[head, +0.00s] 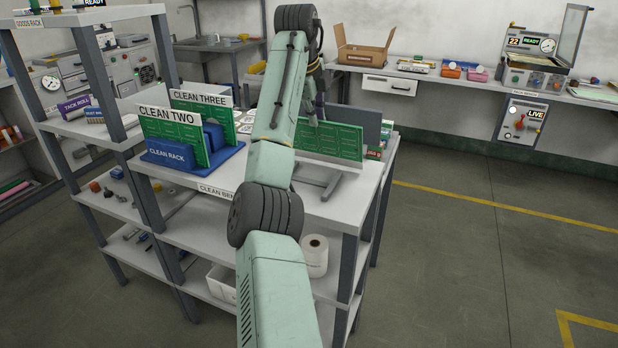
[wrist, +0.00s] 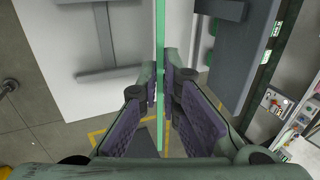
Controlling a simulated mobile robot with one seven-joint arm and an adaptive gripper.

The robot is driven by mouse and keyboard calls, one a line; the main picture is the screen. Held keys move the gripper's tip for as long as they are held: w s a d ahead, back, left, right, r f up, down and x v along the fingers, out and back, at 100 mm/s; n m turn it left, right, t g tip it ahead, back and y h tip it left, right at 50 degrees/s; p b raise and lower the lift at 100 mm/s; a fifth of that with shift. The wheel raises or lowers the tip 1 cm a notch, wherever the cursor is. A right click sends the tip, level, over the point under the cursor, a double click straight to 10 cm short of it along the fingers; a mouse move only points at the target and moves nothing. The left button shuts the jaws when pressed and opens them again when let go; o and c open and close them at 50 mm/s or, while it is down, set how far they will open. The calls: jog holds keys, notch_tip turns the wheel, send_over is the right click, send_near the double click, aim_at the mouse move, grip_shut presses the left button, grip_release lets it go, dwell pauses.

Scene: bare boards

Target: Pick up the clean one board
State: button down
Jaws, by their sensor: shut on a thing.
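A green board (head: 338,141) is upright at the right part of the bench, above or at a grey stand (head: 325,180); I cannot tell whether it touches the stand. My gripper (wrist: 161,84) is shut on this board. In the wrist view the board (wrist: 160,40) shows edge-on as a thin green strip between the fingers. No label on it is readable, and my arm hides part of its left side. Two other green boards, labelled CLEAN TWO (head: 172,135) and CLEAN THREE (head: 217,115), stand in the blue rack (head: 175,158) to the left.
The white bench top (head: 350,200) is clear in front of the stand. A dark grey panel (head: 368,125) stands close behind the held board, at the right. A paper roll (head: 314,255) sits on the shelf below. Open floor (head: 450,240) lies to the right.

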aim_at(316, 128)
jog(key=shift+f, duration=0.45)
jog(key=c, duration=2)
grip_release()
jog(key=shift+c, duration=0.2)
jog(key=shift+w+f, duration=0.1)
jog(key=shift+f, duration=0.2)
jog(key=shift+x, duration=1.35)
jog(key=shift+c, duration=0.2)
grip_shut()
